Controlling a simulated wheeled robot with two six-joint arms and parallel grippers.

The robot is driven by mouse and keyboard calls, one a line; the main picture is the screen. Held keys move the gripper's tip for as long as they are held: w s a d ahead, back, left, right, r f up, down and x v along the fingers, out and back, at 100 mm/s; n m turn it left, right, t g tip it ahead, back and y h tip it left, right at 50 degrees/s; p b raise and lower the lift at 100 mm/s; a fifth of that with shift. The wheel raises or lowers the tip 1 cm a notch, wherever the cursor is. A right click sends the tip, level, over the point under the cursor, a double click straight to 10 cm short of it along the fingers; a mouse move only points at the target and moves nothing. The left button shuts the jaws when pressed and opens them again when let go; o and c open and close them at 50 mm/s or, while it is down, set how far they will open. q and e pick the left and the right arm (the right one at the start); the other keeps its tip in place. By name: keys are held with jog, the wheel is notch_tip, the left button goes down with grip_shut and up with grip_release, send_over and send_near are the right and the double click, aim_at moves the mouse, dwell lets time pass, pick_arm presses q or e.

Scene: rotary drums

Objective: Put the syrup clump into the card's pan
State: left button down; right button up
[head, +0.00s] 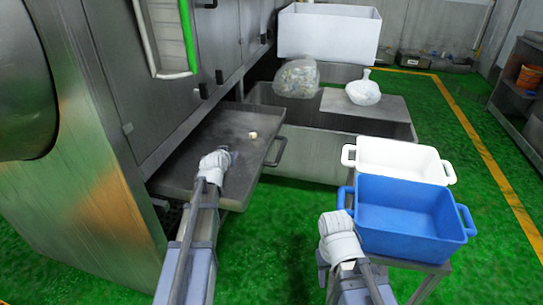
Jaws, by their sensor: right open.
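A small cream syrup clump (253,135) lies on the grey metal tray (185,180) that juts from the machine. My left gripper (226,156) is over the tray, to the left of and nearer than the clump, apart from it. Its fingers are too small and blurred to read. My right gripper (336,217) is open, just left of the blue pan (405,245) near its left handle. A white pan (405,155) stands behind the blue one. Both pans look empty where their insides show. I cannot make out a card for certain.
A metal machine (85,170) fills the left side, with a green-edged panel (192,40). A white crate (328,35) stands farther back. Green floor is open at right.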

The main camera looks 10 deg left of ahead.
notch_tip(320, 180, up, 18)
jog(key=p, duration=1.7)
jog(key=shift+f, duration=0.25)
